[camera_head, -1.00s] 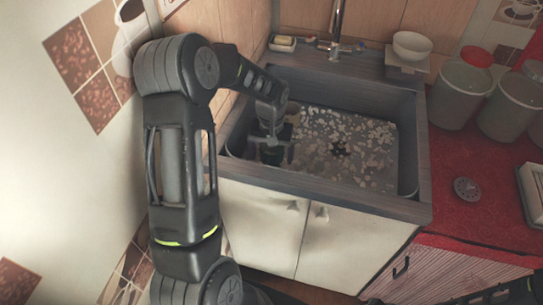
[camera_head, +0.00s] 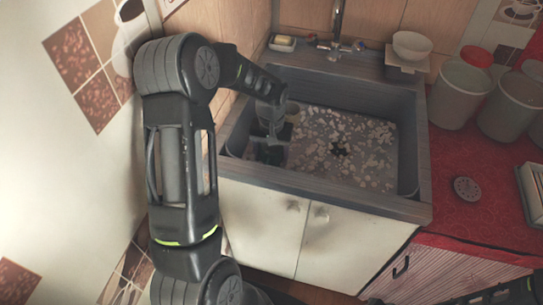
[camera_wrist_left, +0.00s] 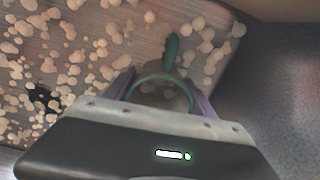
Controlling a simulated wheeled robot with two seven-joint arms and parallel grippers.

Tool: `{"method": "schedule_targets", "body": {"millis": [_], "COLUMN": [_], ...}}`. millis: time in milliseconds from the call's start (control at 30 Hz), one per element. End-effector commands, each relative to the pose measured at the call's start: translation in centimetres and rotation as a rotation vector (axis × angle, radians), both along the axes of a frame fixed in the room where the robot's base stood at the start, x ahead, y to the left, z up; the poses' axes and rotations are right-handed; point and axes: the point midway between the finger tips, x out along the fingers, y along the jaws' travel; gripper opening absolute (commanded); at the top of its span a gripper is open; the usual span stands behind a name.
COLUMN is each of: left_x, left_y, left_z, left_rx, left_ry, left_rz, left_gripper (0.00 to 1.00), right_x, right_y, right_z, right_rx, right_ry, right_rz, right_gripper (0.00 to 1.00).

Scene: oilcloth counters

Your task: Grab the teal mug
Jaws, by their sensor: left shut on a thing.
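The teal mug (camera_wrist_left: 165,82) is inside the sink near its left wall. In the left wrist view its round rim lies between my fingers and its handle points up and away. My left gripper (camera_wrist_left: 163,95) is shut on the mug, with one purple-tinted finger on each side. In the head view my left gripper (camera_head: 270,143) reaches down into the left part of the sink and hides most of the mug. My right gripper is not seen; only a dark part of my own body shows at the lower right corner.
A tap (camera_head: 337,30) stands behind. A soap dish (camera_head: 283,43) and white bowl (camera_head: 411,45) sit on the back. Canisters (camera_head: 460,95) stand right on the red counter.

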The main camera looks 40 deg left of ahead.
Motion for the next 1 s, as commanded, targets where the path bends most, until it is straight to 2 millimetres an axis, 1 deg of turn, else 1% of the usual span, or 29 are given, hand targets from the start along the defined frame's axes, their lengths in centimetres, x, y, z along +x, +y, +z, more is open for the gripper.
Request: {"method": "schedule_targets", "body": {"millis": [33,67,367,600,733,867,1000], "left_x": [0.0,0.0,0.0,0.0,0.1,0.1,0.2], "left_y": [0.0,0.0,0.0,0.0,0.0,0.0,0.0], "left_z": [0.0,0.0,0.0,0.1,0.7,2.5,5.2], "left_rx": [0.000,0.000,0.000,0.000,0.000,0.001,0.002], "left_ry": [0.000,0.000,0.000,-0.001,-0.003,-0.005,-0.007], "left_rz": [0.000,0.000,0.000,0.000,0.000,0.000,0.000], "left_gripper": [0.33,0.31,0.06,0.05,0.05,0.05,0.05], "right_x": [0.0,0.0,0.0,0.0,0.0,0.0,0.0], "right_y": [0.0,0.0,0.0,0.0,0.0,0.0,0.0], "right_z": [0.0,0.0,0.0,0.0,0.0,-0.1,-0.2], "right_rx": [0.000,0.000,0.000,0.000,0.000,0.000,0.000], "right_ry": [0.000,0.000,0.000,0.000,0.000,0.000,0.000], "right_rz": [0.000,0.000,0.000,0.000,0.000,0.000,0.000], "right_gripper": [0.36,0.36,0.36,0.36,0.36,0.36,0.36]}}
